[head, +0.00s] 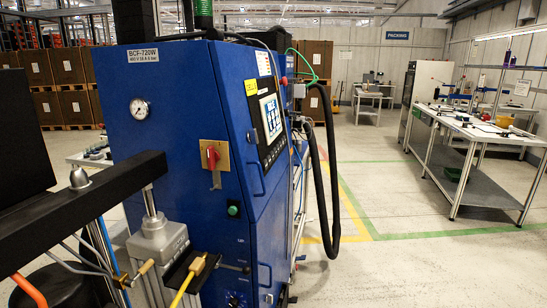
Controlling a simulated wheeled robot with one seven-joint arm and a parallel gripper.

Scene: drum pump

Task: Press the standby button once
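A tall blue machine cabinet (185,110) stands at left centre, its narrower right face turned partly away. A control panel (268,125) with a lit screen (271,117) and small keys is on that face. I cannot read the key labels, so I cannot tell which one is the standby button. A green round button (233,210) sits low on the cabinet. A red round button (283,80) is near the upper edge by a yellow label (251,88). A red rotary switch (211,156) is on a yellow plate. My gripper is not in view.
A black beam (80,200) and a grey cylinder block (158,245) stand close in front at left. A black hose (326,180) hangs right of the cabinet. Workbenches (480,135) stand at right. Open floor (400,265) lies between.

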